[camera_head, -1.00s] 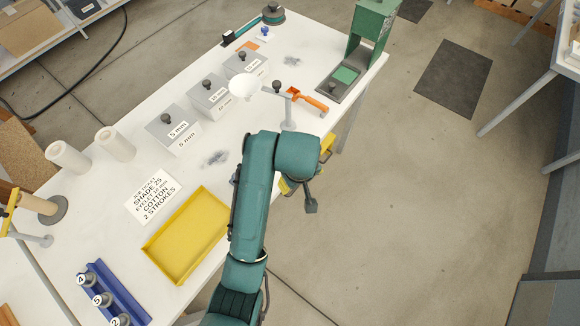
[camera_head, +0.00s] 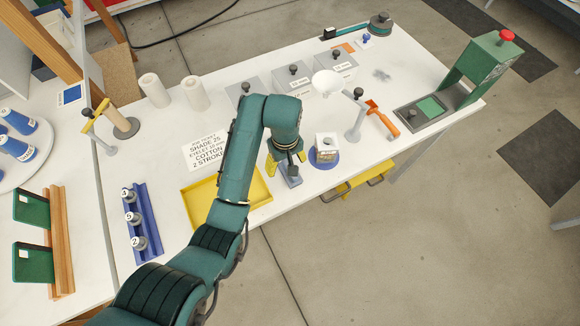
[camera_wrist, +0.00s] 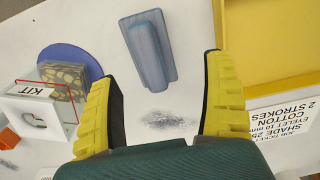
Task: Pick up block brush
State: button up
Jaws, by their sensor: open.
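The block brush appears as a blue-grey block with a raised rounded top part in the wrist view (camera_wrist: 148,48). It lies on the white table, just ahead of my fingertips, angled slightly. In the head view the brush (camera_head: 292,180) is partly hidden under my gripper (camera_head: 285,162). My gripper also shows in the wrist view (camera_wrist: 163,75), its yellow fingers spread wide and empty. The brush lines up with the gap between the fingers, apart from both. A grey smudge (camera_wrist: 168,119) marks the table between the fingers.
A yellow tray (camera_head: 196,210) is close beside the brush. A white KIT box (camera_head: 326,142) stands on a blue disc on the other side. A job ticket (camera_head: 207,151), grey lidded boxes (camera_head: 293,78), an orange-handled tool (camera_head: 383,119) and a green press (camera_head: 485,70) are farther off.

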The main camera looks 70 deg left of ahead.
jog(key=f, duration=0.2)
jog(key=f+b, duration=0.1)
jog(key=f, duration=0.1)
jog(key=w+f+b, duration=0.1)
jog(key=shift+d+f, duration=0.35)
jog(key=shift+f, duration=0.05)
jog(key=c, duration=1.3)
notch_tip(320, 180, up, 10)
jog(key=p, duration=0.7)
jog(key=shift+r, duration=0.15)
